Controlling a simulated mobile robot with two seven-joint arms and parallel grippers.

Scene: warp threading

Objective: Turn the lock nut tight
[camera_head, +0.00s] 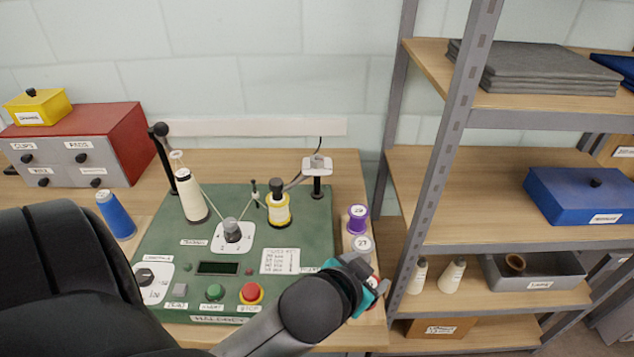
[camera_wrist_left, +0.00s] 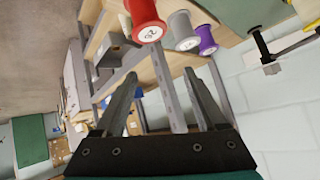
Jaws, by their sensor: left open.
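The green machine panel (camera_head: 160,235) lies on the wooden table. I cannot tell for sure which part is the lock nut. My left gripper (camera_head: 378,290) is beyond the panel's right edge, by the table's front right corner, away from the knob. In the left wrist view its two fingers (camera_wrist_left: 160,75) are apart with nothing between them. My right gripper is not in view.
Purple (camera_head: 357,219), grey (camera_head: 361,246) and red (camera_wrist_left: 146,20) spools stand along the table's right edge, close to my left gripper. A metal-framed shelf (camera_head: 451,140) stands right.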

